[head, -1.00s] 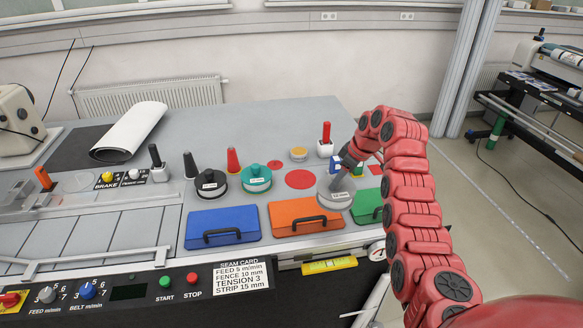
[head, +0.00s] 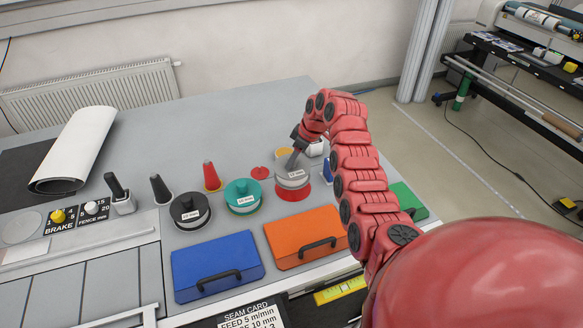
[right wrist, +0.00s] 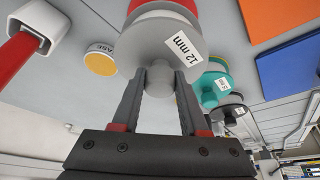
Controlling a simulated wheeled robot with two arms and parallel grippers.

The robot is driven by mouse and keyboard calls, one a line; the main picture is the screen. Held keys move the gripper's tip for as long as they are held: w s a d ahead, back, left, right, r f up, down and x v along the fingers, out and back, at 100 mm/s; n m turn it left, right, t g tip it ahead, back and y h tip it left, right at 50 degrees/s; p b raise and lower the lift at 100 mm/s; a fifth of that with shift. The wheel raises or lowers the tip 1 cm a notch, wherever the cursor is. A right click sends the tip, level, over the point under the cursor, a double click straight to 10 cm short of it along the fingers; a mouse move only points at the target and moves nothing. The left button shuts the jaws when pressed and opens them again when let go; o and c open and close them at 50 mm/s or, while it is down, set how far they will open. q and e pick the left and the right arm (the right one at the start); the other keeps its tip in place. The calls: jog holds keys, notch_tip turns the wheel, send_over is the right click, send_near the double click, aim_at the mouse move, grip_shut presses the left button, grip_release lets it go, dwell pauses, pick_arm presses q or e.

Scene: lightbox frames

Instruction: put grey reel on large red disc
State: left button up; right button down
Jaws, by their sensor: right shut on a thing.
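The grey reel (head: 292,180), labelled 12 mm, is over the large red disc (head: 296,195), whose red edge shows below and beside it. I cannot tell whether the reel touches the disc or is slightly above it. My right gripper (head: 295,160) is shut on the reel's upper knob. In the right wrist view, the two fingers of the gripper (right wrist: 160,78) close on the knob of the grey reel (right wrist: 150,38), and part of the red disc (right wrist: 178,6) shows behind it. My left gripper is not in view.
A teal reel (head: 242,194) and a black reel (head: 188,210) stand left of the grey one. Blue (head: 215,265), orange (head: 303,238) and green (head: 408,200) cases lie in front. A small red disc (head: 260,172), a red cone (head: 211,177) and a yellow-topped round piece (head: 284,153) are close by.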

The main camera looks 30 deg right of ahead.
aim_at(296, 167)
notch_tip(296, 167, down, 5)
jog(key=shift+r+p, duration=0.1)
jog(key=shift+p, duration=1)
jog(key=shift+f, duration=0.3)
jog(key=shift+c, duration=2.1)
grip_release()
